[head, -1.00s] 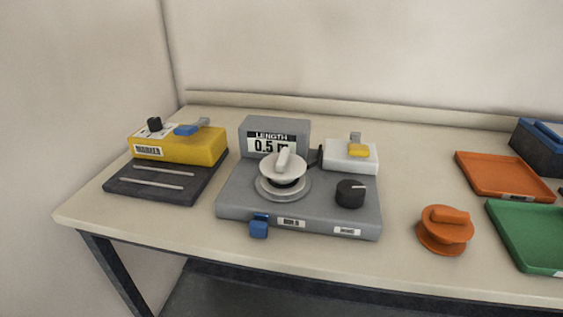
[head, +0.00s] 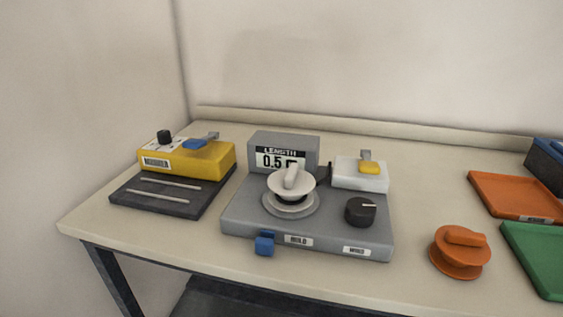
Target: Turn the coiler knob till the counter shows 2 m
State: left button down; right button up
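The grey coiler (head: 330,235) stands on the table in the middle of the head view. Its black knob (head: 360,212), with a white pointer line, is on the right of its top. The counter (head: 277,159) at its back reads LENGTH and 0.5, with the unit partly hidden by the handle of the white spool (head: 291,184). The spool sits on a round disc on the coiler. Neither of my grippers is in view.
A yellow device (head: 190,162) on a dark base stands at left. A white box with a yellow lever (head: 362,175) adjoins the coiler. An orange spool (head: 460,252), an orange tray (head: 512,197) and a green tray (head: 530,252) are at right. A blue tab (head: 265,244) projects at the coiler's front.

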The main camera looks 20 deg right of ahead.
aim_at(360, 212)
jog(key=i+l, duration=0.1)
jog(key=l, duration=0.35)
jog(key=i+l, duration=0.1)
jog(key=l, duration=0.3)
jog(key=k+j+u, duration=0.1)
jog(key=k, duration=0.85)
